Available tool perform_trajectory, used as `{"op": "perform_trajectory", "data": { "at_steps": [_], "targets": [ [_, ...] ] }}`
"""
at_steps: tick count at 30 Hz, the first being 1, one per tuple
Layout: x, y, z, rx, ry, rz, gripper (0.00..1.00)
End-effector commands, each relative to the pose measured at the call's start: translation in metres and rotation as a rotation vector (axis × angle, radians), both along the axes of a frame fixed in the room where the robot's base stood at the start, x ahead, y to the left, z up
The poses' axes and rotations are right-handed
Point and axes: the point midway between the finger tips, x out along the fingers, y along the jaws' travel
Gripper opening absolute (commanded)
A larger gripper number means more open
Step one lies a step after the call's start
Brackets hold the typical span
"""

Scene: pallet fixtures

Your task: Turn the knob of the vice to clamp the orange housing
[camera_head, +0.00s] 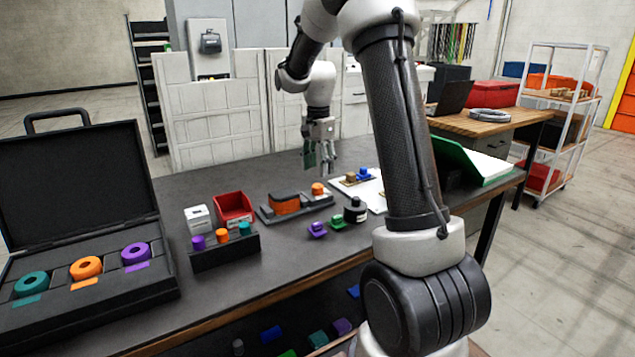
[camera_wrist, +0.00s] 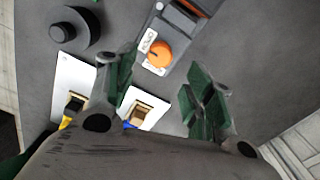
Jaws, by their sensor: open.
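The vice (camera_head: 268,213) is a dark grey fixture on the table in the head view, with the orange housing (camera_head: 285,204) sitting in it. Its round orange knob (camera_head: 318,188) is at the right end. In the wrist view the knob (camera_wrist: 158,54) lies near top centre beside a white label, with part of the orange housing (camera_wrist: 190,5) at the top edge. My gripper (camera_head: 320,160) is open and empty, pointing down above the table behind the knob. In the wrist view its green-padded fingers (camera_wrist: 163,88) are spread apart, with the knob beyond them, not touched.
White plates with a brown block (camera_wrist: 143,113) and other small parts lie below my gripper. A black round part (camera_head: 355,210) stands at the right front of the vice. A red bin (camera_head: 233,206), a peg rack (camera_head: 225,252) and an open case (camera_head: 90,290) are left.

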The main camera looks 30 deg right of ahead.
Motion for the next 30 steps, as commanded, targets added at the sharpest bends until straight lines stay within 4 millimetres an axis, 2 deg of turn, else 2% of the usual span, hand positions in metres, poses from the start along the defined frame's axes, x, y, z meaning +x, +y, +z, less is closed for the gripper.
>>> {"op": "perform_trajectory", "data": {
  "at_steps": [3,9,20,27,28,30],
  "targets": [
    [-0.001,0.0,-0.023,0.001,0.004,0.001,0.53],
    [-0.001,0.0,-0.049,0.001,0.002,0.002,0.53],
    [0.0,0.0,-0.057,0.001,0.0,0.003,0.53],
    [0.0,0.0,-0.057,0.001,0.0,0.003,0.11],
    [0.0,0.0,-0.057,0.001,0.0,0.003,0.07],
    [0.0,0.0,-0.056,0.001,0.0,0.003,0.07]
  ]
}}
